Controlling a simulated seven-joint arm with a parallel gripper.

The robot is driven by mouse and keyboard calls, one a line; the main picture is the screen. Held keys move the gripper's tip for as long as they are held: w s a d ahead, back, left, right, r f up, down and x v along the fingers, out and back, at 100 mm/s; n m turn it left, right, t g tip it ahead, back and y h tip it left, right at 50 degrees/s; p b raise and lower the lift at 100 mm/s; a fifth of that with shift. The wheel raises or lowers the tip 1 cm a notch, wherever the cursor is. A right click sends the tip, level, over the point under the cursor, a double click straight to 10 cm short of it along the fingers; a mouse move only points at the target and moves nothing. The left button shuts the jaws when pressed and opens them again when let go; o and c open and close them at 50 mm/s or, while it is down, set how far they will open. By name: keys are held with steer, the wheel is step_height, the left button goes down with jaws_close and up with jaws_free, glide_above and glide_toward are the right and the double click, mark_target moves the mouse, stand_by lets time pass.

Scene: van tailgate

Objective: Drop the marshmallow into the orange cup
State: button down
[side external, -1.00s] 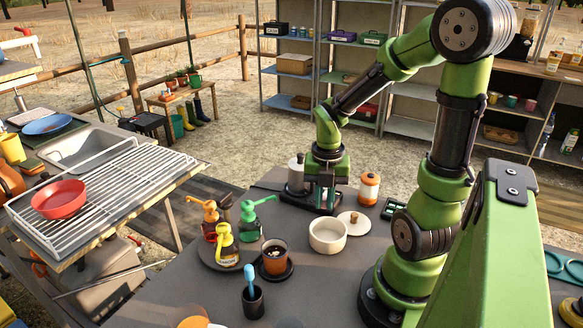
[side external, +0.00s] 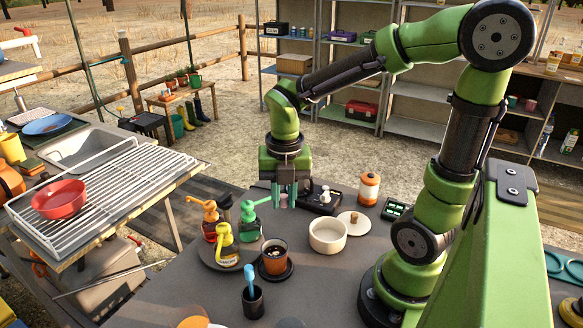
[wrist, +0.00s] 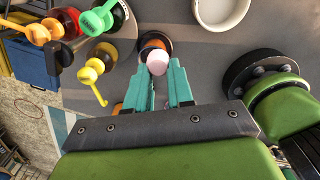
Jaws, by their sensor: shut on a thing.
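The marshmallow (wrist: 159,62) is a small pinkish-white piece pinched between the teal fingertips of my gripper (wrist: 162,75) in the wrist view. In the side view my gripper (side external: 284,195) holds the marshmallow (side external: 284,203) above the grey table, behind and slightly right of the orange cup. The orange cup (side external: 274,263) stands upright on a dark saucer (side external: 290,272) and has dark contents. In the wrist view the orange cup (wrist: 150,43) lies beyond the marshmallow and is partly hidden by it.
Pump bottles, green (side external: 248,226), red-orange (side external: 209,222) and yellow (side external: 225,248), stand on a round tray left of the cup. A white bowl (side external: 327,238) is to its right. A black holder (side external: 252,303) with a blue-topped utensil is in front. A dark tray (side external: 325,206) lies behind the bowl.

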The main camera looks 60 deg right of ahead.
steer(key=a+r+m, duration=0.1)
steer(key=a+r, duration=0.1)
steer(key=a, duration=0.1)
steer(key=shift+m, duration=0.7)
steer(key=shift+f, duration=2.75)
steer(key=c, duration=0.9)
jaws_free()
steer(key=shift+r, duration=0.15)
step_height(320, 180, up, 17)
